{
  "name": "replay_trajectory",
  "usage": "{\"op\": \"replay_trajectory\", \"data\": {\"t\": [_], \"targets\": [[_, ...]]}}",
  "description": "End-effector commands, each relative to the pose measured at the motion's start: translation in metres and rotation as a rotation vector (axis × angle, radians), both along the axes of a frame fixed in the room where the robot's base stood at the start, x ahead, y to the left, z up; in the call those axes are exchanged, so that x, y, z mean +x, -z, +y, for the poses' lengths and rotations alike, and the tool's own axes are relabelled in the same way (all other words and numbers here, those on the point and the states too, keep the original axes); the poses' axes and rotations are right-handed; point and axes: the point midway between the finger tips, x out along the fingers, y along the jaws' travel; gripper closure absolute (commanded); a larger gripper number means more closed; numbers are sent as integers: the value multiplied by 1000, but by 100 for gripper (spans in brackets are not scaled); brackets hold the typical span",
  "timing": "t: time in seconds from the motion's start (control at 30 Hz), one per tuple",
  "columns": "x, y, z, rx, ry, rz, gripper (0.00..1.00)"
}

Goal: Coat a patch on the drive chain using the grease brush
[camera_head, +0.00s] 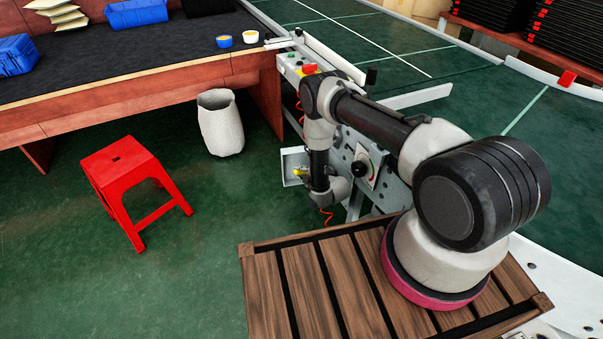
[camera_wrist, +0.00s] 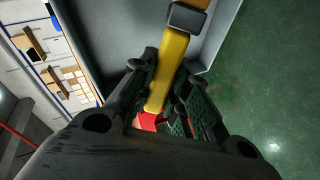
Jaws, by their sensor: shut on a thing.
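My gripper (camera_wrist: 166,84) is shut on this handle, with a dark finger on each side. The brush lies across the opening of a grey box (camera_wrist: 112,42); I cannot tell whether it touches it. In the head view a bit of yellow (camera_head: 299,173) shows at the small grey box (camera_head: 290,156), beside my lowered wrist. My fingers are too small to make out there. I cannot pick out the drive chain in either view.
The green curved conveyor (camera_head: 400,50) runs behind my arm, with a control panel (camera_head: 297,66) at its near end. A red stool (camera_head: 120,165), a white bin (camera_head: 220,125) and a dark-topped workbench (camera_head: 120,55) stand left. Green floor between them is clear.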

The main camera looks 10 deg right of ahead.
Motion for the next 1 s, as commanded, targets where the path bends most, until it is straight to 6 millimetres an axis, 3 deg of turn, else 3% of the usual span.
{"op": "replay_trajectory", "data": {"t": [0.73, 1.0], "targets": [[3, 0, -13, 0, 0, 0, 100], [-15, 0, -15, 0, 0, 1, 100]]}}
